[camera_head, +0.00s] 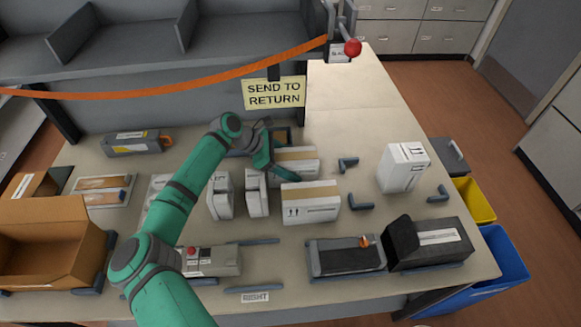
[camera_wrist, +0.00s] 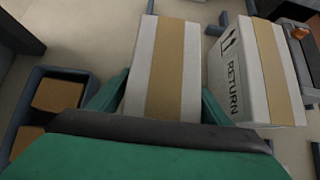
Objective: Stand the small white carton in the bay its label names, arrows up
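Several white cartons with tan tape are on the table. One lies flat at the back (camera_head: 297,154); in the wrist view it extends between my gripper's fingers (camera_wrist: 163,95). My gripper (camera_head: 277,160) is at its left end, fingers along its two sides, with slim gaps showing. A second flat carton (camera_head: 312,203) lies in front; in the wrist view it (camera_wrist: 238,75) shows arrows and the word RETURN. Two narrow cartons (camera_head: 220,197) (camera_head: 257,195) stand left of these. A larger white carton (camera_head: 405,168) stands at right with arrows on it.
A yellow sign (camera_head: 274,93) reads SEND TO RETURN. Dark corner brackets (camera_head: 348,164) (camera_head: 437,194) mark the table around the standing carton. An orange strap (camera_head: 200,92) hangs behind.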

